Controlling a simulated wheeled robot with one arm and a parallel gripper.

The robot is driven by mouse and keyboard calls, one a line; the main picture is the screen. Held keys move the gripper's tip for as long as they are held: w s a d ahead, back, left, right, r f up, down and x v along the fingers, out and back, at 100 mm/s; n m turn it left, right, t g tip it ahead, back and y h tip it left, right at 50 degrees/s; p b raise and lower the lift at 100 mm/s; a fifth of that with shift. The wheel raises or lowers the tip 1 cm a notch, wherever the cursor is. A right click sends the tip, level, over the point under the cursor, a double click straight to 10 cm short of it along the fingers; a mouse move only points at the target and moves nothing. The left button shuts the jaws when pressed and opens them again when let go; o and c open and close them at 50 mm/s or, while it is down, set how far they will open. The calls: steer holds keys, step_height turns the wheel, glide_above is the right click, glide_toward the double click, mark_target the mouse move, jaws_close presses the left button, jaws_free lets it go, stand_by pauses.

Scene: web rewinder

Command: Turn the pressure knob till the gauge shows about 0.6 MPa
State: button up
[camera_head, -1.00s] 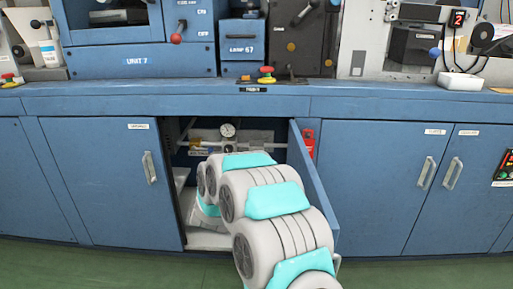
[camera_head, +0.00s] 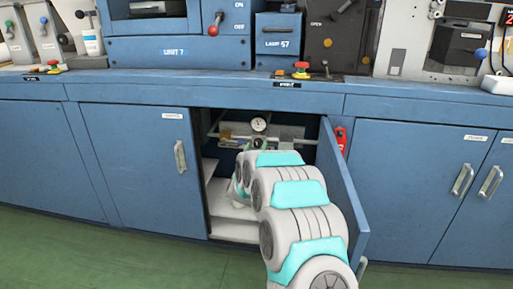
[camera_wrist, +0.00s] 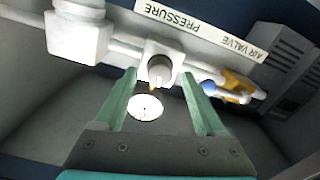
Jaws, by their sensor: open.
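The round white pressure gauge (camera_head: 259,124) shows inside the open cabinet in the head view. It also shows in the wrist view (camera_wrist: 146,107), between my fingers. Its needle is too small to read.
The open cabinet door (camera_head: 343,190) stands close to the right of my arm. A red extinguisher-like object (camera_head: 341,139) is behind the door. Shelf space shows left of my arm.

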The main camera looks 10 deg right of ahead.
steer(key=shift+c, duration=0.4)
jaws_close()
stand_by(0.4)
steer(key=shift+f+m+b, duration=0.1)
steer(key=shift+m+b, duration=0.9)
steer(key=m+b, duration=0.8)
steer(key=m, duration=0.2)
steer(key=shift+d+m+b, duration=0.15)
steer(key=shift+m+b, duration=0.15)
steer(key=shift+b, duration=0.1)
